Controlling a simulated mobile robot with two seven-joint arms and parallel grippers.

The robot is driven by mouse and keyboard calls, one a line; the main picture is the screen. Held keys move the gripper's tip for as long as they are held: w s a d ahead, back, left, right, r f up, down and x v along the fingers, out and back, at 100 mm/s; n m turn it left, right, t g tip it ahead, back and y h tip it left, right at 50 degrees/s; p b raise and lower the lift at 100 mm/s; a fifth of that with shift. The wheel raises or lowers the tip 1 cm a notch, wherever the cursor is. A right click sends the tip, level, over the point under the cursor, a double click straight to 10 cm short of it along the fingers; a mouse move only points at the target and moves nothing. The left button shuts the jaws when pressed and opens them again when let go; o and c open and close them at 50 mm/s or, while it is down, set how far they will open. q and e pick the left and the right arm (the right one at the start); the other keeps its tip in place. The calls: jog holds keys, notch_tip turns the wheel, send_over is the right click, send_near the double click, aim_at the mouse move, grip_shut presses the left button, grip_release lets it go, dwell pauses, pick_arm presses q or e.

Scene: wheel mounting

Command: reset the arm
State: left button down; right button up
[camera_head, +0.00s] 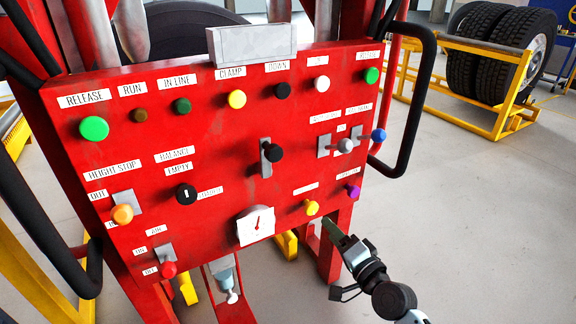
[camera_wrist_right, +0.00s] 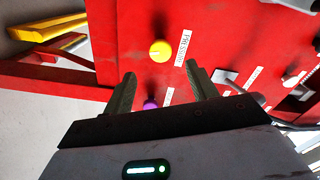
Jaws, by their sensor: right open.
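My right gripper (camera_head: 338,232) is at the lower right corner of the red control panel (camera_head: 215,140) in the head view, its arm coming in from the bottom right. In the right wrist view its two fingers (camera_wrist_right: 160,88) stand apart, with nothing held between them. A purple knob (camera_wrist_right: 150,103) shows between the fingers, partly hidden by the gripper body. It also shows in the head view (camera_head: 353,191), above the gripper. A yellow knob (camera_wrist_right: 160,51) is just beyond the fingertips; in the head view it is the lower yellow knob (camera_head: 311,207). My left gripper is not in view.
The panel carries several knobs and levers, including a blue knob (camera_head: 378,135) and a dial gauge (camera_head: 255,226). A black hose-like handle (camera_head: 424,95) rises at its right side. Large tyres (camera_head: 497,52) stand in a yellow rack (camera_head: 458,92). The floor at right is clear.

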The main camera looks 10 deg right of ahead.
jog(key=s+a+f+n+g+h, duration=0.1)
jog(key=s+f+n+g, duration=0.2)
jog(key=s+f, duration=0.85)
jog(key=s+a+f+n+g, duration=0.1)
jog(key=s+f+n+g, duration=0.2)
jog(key=s+f, duration=0.85)
jog(key=s+r+n+g+h, duration=0.15)
jog(key=s+n+g, duration=0.45)
jog(key=s, duration=2.5)
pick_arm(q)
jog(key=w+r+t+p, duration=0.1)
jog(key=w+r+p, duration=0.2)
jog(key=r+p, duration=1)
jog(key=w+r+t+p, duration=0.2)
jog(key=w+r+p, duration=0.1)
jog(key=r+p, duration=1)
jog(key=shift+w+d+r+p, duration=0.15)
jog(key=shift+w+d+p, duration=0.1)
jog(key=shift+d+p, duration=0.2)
pick_arm(e)
jog(key=w+r+t, duration=0.1)
jog(key=w+r, duration=0.2)
jog(key=r, duration=1)
jog(key=w+r+t, duration=0.2)
jog(key=w+r, duration=0.2)
jog(key=r, duration=0.9)
jog(key=shift+w, duration=0.2)
